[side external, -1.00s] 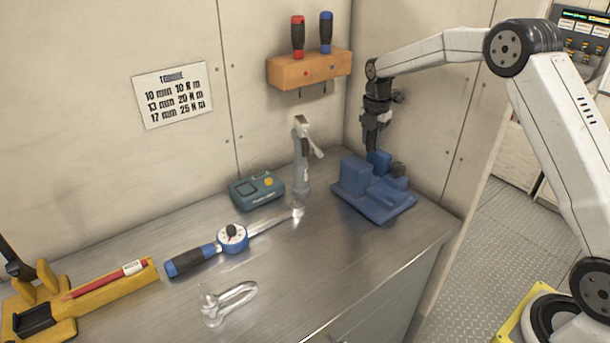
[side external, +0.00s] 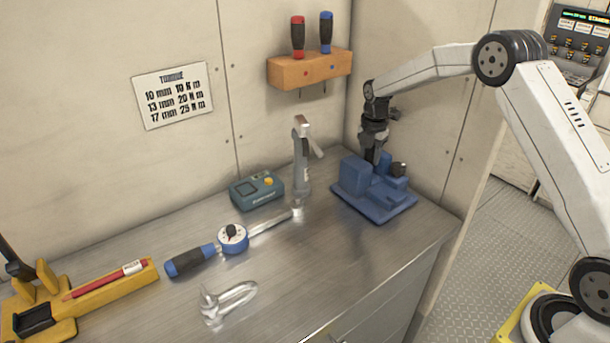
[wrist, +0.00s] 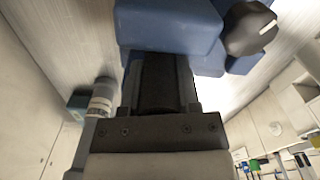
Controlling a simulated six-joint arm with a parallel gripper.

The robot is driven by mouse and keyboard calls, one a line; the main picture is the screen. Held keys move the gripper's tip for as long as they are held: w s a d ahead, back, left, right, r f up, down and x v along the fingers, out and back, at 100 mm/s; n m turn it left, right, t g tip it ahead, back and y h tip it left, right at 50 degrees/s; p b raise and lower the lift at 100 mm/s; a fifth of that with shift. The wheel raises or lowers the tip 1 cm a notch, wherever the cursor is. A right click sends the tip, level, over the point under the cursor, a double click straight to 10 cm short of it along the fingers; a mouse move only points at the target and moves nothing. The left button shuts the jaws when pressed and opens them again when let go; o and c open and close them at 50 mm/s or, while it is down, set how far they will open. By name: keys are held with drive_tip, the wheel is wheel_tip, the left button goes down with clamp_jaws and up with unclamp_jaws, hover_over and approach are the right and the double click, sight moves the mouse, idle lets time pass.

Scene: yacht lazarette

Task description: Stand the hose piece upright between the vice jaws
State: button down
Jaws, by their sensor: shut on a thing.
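The blue vice (side external: 374,196) stands on the bench in the right corner of the side view, and its blue body fills the top of the wrist view (wrist: 170,25). My gripper (side external: 373,153) points down at the vice, its tips low at the gap between the jaws. In the wrist view the gripper (wrist: 160,92) is shut on a dark piece (wrist: 160,75), which appears to be the hose piece. Its lower end is hidden by the vice, so I cannot tell whether it touches the bottom of the gap. The vice's dark knob (wrist: 250,30) is beside the gripper.
A grey upright tool (side external: 302,160) and a teal box (side external: 257,190) stand left of the vice. A torque wrench (side external: 233,238), a shackle (side external: 228,302) and a yellow holder (side external: 110,295) lie further left. A screwdriver rack (side external: 308,70) hangs above. Walls close the corner behind.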

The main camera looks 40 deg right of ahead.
drive_tip(key=shift+f, duration=1.5)
drive_tip(key=shift+f, duration=0.1)
drive_tip(key=shift+c, duration=1.2)
unclamp_jaws()
drive_tip(key=shift+r, duration=3.95)
